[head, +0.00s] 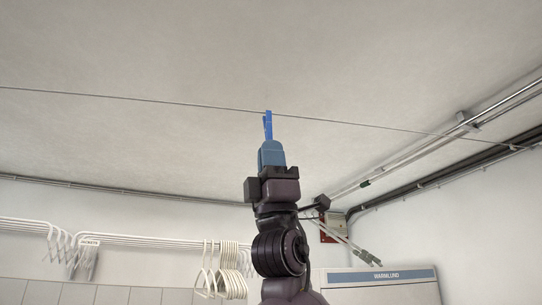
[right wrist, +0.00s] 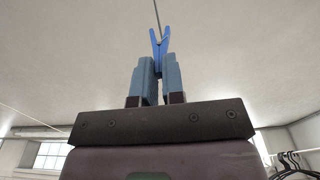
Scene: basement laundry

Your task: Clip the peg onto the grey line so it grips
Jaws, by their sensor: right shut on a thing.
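The grey line (head: 180,103) runs across the head view just below the ceiling, sloping down to the right. My right gripper (head: 271,147) points up beneath it, shut on the blue peg (head: 268,126). The peg stands upright, and its top overlaps the line in the head view. In the right wrist view, the peg (right wrist: 159,46) rises from between the fingers (right wrist: 158,62) with its upper prongs spread in a V. The line (right wrist: 157,14) comes down the picture to the V. I cannot tell whether the line lies between the prongs or behind them. My left gripper is out of view.
White hangers (head: 222,270) hang on a rail (head: 130,239) along the wall at left. Pipes (head: 440,180) run under the ceiling at right. A white cabinet marked WARMLUND (head: 385,290) stands low at right. The air around the gripper looks clear.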

